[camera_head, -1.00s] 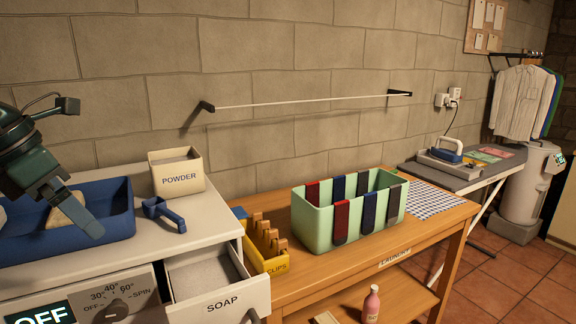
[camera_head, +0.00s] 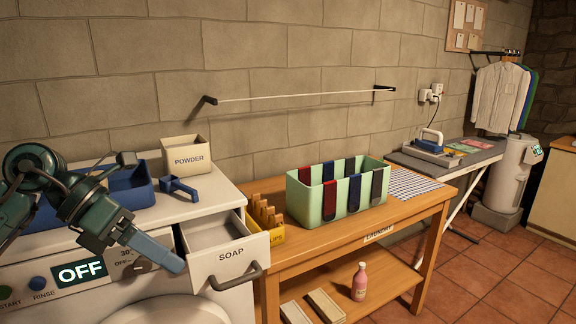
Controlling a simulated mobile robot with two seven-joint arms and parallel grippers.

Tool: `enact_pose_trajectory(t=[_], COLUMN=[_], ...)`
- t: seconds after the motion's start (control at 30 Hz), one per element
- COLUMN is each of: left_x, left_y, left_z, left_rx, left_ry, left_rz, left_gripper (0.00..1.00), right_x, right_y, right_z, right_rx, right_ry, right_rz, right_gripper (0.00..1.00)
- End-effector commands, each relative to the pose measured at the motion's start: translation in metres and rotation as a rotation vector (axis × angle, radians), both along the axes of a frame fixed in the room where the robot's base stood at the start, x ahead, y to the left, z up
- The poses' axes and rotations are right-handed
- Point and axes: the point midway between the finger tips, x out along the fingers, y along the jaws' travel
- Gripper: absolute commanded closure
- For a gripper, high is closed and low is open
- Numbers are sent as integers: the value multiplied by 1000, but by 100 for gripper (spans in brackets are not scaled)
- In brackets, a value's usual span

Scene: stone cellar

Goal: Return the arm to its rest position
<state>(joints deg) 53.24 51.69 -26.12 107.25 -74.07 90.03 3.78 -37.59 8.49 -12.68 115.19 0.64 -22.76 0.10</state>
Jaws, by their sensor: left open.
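My left arm comes in from the left, in front of the white washing machine (camera_head: 90,232). Its dark green gripper (camera_head: 158,252) points down and to the right across the machine's front panel, with a blue-grey finger showing. It is open, and I see nothing in it. The gripper is to the left of the open SOAP drawer (camera_head: 228,256), overlapping its left side in the picture; I cannot tell the gap. My right gripper is not in view.
On the machine stand a blue tray (camera_head: 130,192), partly hidden by my arm, a POWDER box (camera_head: 188,160) and a blue scoop (camera_head: 180,188). To the right, a wooden table (camera_head: 400,210) holds a yellow clip box (camera_head: 276,236) and a green bin (camera_head: 300,199).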

Motion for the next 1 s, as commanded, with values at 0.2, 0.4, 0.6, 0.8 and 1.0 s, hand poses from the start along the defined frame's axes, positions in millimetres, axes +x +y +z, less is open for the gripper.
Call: enact_pose_trajectory(t=[0.2,0.4,0.6,0.8,1.0], left_x=[-20,-8,13,-26,-100], left_y=[-88,-108,-78,-48,-43], left_z=[-24,-41,-126,-267,-361], left_rx=[-596,-1176,-1602,-1758,-1693], left_ry=[267,627,1037,1433,1691], left_rz=[-5,277,825,1514,2023], left_gripper=[0,0,0,0,0], right_x=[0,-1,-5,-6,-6], right_y=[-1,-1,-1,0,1], right_z=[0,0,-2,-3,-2], right_rx=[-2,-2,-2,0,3], right_ry=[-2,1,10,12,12], right_rz=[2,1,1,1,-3], right_gripper=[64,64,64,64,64])
